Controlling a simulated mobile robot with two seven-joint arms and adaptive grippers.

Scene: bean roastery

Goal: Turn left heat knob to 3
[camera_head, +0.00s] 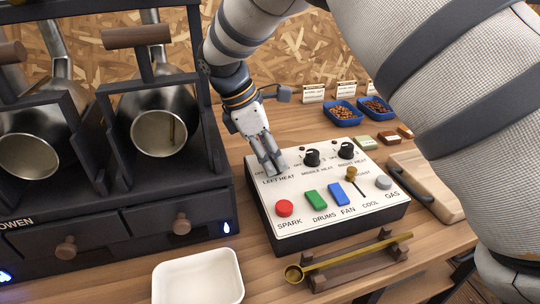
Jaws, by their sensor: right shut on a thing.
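The control box (262,209) has a white top and stands in the middle of the table. My right gripper (271,170) comes down onto its back left corner, above the "LEFT HEAT" label. It is shut on the left heat knob, which its fingers hide, so the knob's pointer and setting cannot be read. The middle heat knob (312,157) and right heat knob (346,150) are black and stand uncovered to the right. My left gripper is not in view.
The dark roaster (180,225) stands close at left. A white tray (198,279) sits in front. A brass scoop (350,258) lies on a wooden rest before the box. Blue bean trays (343,113) stand behind, and a wooden board (433,180) lies right.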

